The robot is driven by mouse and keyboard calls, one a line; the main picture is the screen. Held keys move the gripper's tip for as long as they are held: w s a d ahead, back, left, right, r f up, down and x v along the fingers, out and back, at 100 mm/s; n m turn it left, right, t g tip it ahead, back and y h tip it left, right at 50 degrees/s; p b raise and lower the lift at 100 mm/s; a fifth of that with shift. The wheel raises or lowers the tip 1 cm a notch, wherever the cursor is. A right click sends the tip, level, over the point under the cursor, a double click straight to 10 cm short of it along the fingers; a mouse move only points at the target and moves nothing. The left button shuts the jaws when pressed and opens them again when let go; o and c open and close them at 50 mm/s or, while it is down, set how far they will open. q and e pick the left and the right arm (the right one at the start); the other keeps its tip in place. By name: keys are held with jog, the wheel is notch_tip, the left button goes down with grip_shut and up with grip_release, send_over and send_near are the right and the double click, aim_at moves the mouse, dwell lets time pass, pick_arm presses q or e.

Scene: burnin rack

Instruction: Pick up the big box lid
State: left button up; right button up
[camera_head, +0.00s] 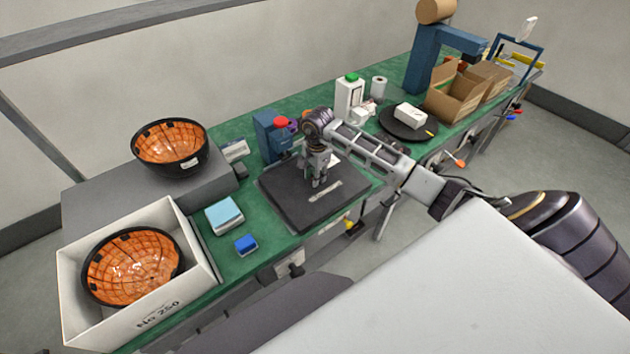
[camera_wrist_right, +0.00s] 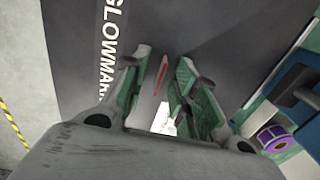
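A box with a pale blue lid (camera_head: 225,213) stands on the green bench, left of the black mat (camera_head: 285,195). A smaller blue box (camera_head: 246,244) sits just in front of it. I cannot tell for sure which one the task names. My right gripper (camera_head: 319,184) points down over the black mat, well to the right of both boxes. In the wrist view its fingertips (camera_wrist_right: 165,65) are apart. A thin reddish thing (camera_wrist_right: 161,76) shows between the fingers; I cannot tell whether it touches them. My left gripper is not in view.
A white carton (camera_head: 190,262) holding an orange-lined bowl (camera_head: 132,267) stands at the left. Another bowl (camera_head: 171,146) sits on a grey block (camera_head: 95,200). A blue device (camera_head: 270,137) and a purple roll (camera_wrist_right: 272,138) are close to the gripper. Cardboard boxes (camera_head: 455,95) stand farther right.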

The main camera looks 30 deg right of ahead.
aim_at(337, 204)
dwell(0.3)
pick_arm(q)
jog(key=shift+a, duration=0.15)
pick_arm(e)
grip_shut()
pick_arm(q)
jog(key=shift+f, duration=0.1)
pick_arm(e)
jog(key=shift+r, duration=0.15)
